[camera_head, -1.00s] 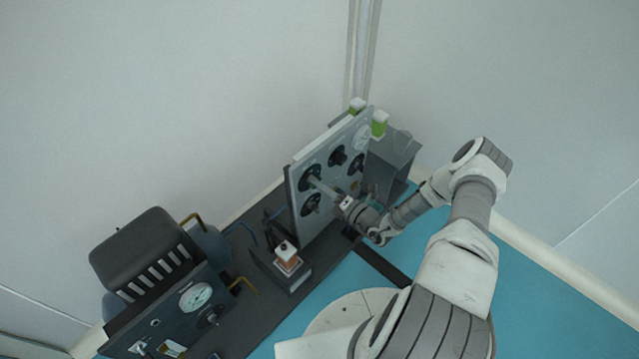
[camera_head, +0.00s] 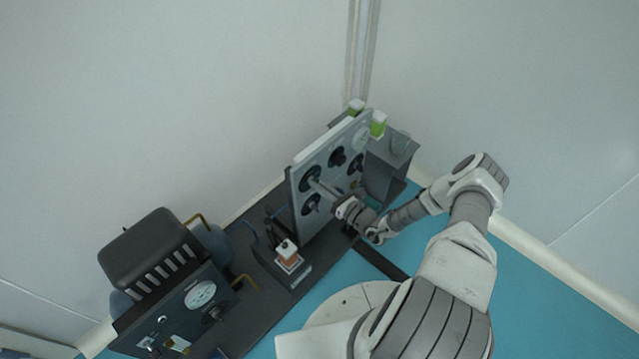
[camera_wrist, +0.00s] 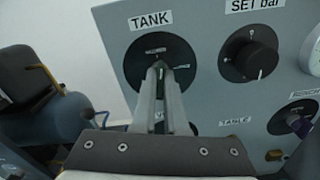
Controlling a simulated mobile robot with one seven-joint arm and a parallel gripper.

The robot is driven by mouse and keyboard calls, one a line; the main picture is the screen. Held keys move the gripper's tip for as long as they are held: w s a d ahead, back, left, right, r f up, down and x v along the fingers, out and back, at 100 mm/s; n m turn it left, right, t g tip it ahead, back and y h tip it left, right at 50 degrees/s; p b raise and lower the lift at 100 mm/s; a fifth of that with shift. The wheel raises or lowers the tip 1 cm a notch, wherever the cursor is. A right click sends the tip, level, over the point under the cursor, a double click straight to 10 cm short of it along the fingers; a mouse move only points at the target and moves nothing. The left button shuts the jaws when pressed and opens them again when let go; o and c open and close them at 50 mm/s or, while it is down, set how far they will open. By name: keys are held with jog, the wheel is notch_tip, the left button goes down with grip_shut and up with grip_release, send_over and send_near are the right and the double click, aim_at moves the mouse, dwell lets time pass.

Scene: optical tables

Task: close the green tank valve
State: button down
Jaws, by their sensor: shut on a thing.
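The tank valve (camera_wrist: 184,54) is a round black dial under the "TANK" label on a grey upright panel (camera_wrist: 215,95). In the head view it is the upper left dial (camera_head: 309,172) on that panel. My gripper (camera_wrist: 159,72) reaches straight at the dial, with its two long fingers shut on the valve's handle at the dial's centre. Small white marks lie around the dial's face.
A black "SET bar" knob (camera_wrist: 256,59) sits right of the valve, with another dial (camera_wrist: 297,119) lower right. Another dial (camera_head: 311,204) sits below the valve. A black unit with a gauge (camera_head: 200,294) stands front left. Green-and-white blocks (camera_head: 378,124) are near the panel's far end.

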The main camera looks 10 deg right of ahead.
jog(key=shift+n+p, duration=0.45)
jog(key=shift+n, duration=1.05)
jog(key=c, duration=1)
grip_release()
jog(key=shift+o, duration=0.2)
jog(key=p+v, duration=0.3)
jog(key=v, duration=1.4)
jog(key=shift+s, duration=0.2)
jog(key=shift+d, duration=0.15)
